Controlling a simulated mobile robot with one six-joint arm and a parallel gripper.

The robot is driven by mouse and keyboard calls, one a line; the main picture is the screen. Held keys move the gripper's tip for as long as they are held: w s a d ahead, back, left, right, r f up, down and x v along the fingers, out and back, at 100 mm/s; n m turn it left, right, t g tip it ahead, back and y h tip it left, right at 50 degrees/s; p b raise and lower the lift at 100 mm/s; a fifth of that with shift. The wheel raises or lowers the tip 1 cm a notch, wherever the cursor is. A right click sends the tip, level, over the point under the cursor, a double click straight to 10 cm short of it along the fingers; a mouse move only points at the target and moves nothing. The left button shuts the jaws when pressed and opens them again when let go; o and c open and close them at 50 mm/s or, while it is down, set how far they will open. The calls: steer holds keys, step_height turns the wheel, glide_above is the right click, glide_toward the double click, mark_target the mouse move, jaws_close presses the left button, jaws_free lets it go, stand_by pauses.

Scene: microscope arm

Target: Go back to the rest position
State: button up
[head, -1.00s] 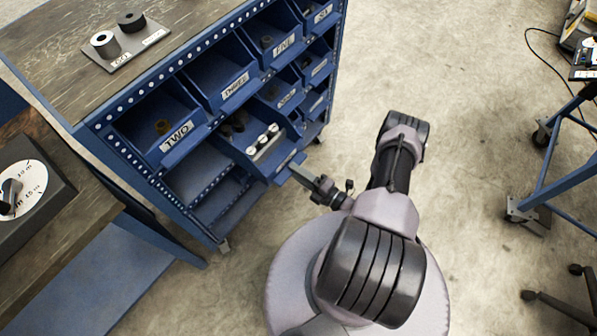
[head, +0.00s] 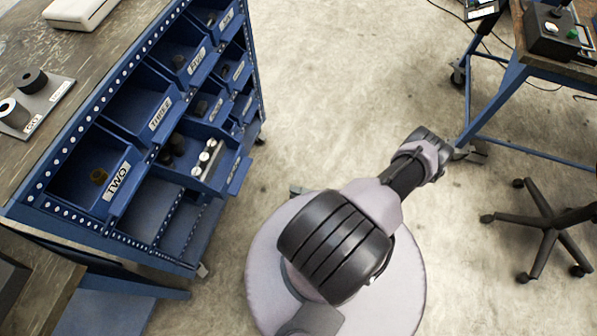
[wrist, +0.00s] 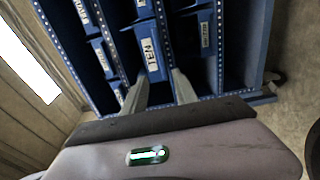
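My gripper (wrist: 161,76) shows in the wrist view with its two grey fingers apart and nothing between them. It points at a blue bin rack, with a bin labelled TEN (wrist: 150,52) beyond the fingers. In the head view my arm is folded above my round base, its elbow out to the upper right. The gripper is mostly hidden there behind my arm.
The blue bin rack (head: 150,262) stands at the left in the head view. One bin (head: 236,176), holding silver-topped cylinders, juts out. A workbench (head: 516,75) and a wheeled chair base (head: 548,222) are at the right. Concrete floor (head: 330,90) between is clear.

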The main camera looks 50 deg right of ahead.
stand_by(0.3)
steer(key=w+d+r+n+g+y, duration=0.1)
steer(key=w+r+n+g+y, duration=0.25)
steer(key=r+n+g, duration=0.4)
steer(key=w+d+r+n+g+y, duration=0.2)
steer(key=w+r+n+g, duration=0.2)
steer(key=r+n, duration=0.65)
steer(key=w+a+r+n+g+h, duration=0.2)
steer(key=a+r+n, duration=0.15)
steer(key=r, duration=0.25)
steer(key=w+a+r+n+g+h, duration=0.1)
steer(key=w+a+r+n+g, duration=0.15)
steer(key=r+n, duration=0.3)
steer(key=s+a+r+n+t+h, duration=0.2)
steer(key=s+a+r+n+h, duration=0.1)
steer(key=a+r+n, duration=0.6)
steer(key=s+a+r+n+t+h, duration=0.2)
steer(key=s+a+r+n, duration=0.3)
steer(key=a+r+n, duration=0.4)
steer(key=shift+s+a+r+n+t+h, duration=0.15)
steer(key=shift+s+r+n+t+h, duration=0.3)
steer(key=shift+h, duration=0.4)
steer(key=shift+w, duration=0.1)
